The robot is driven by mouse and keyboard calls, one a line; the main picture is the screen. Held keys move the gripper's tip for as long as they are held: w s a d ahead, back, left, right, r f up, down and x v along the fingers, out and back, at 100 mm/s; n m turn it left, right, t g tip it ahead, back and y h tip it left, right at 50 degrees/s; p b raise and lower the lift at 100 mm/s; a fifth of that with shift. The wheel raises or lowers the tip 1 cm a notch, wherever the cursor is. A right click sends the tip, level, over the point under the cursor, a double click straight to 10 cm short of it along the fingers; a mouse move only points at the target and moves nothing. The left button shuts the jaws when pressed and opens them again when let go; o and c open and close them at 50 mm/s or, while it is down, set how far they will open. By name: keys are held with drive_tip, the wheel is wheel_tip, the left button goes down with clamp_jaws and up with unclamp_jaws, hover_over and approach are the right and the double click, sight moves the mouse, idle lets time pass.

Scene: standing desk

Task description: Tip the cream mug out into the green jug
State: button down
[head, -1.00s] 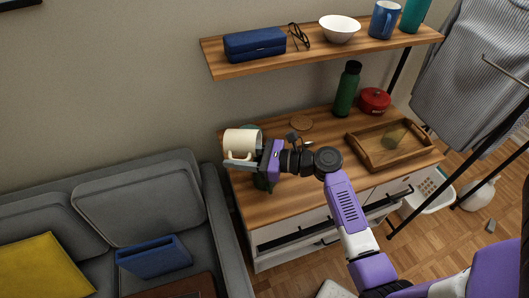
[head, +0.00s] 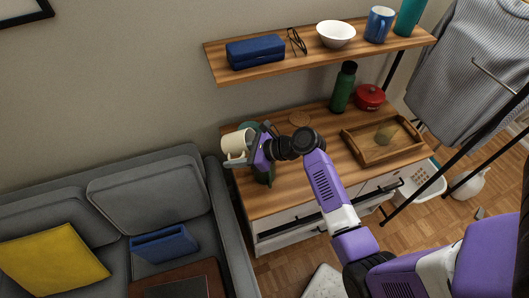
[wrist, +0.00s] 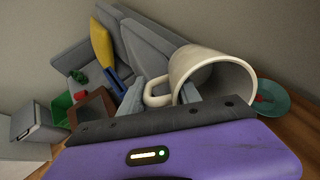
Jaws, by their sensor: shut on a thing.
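My gripper (head: 254,150) is shut on the cream mug (head: 234,142) and holds it above the left end of the desk. The mug is tilted on its side, with its handle low in the head view. In the wrist view the mug (wrist: 205,75) shows its mouth towards the right, and I see no contents in the part of the inside that shows. A dark green body, seemingly the green jug (head: 265,177), stands on the desk below my gripper. My gripper and the mug hide much of it, so I cannot tell whether the mug's mouth is over it.
A teal round thing (wrist: 272,98) with something red lies on the wood. A wooden tray (head: 353,147), a dark green bottle (head: 342,90) and a red pot (head: 369,97) stand to the right. A shelf (head: 215,62) hangs above; a grey sofa (head: 215,205) is at the left.

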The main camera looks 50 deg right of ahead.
drive_tip(key=w+a+f+g+h, duration=0.1)
drive_tip(key=w+f+g+h, duration=0.2)
drive_tip(key=g, duration=0.7)
drive_tip(key=shift+w+a+f+g+h+b, duration=0.35)
drive_tip(key=shift+f+h, duration=0.65)
drive_tip(key=shift+f, duration=1.15)
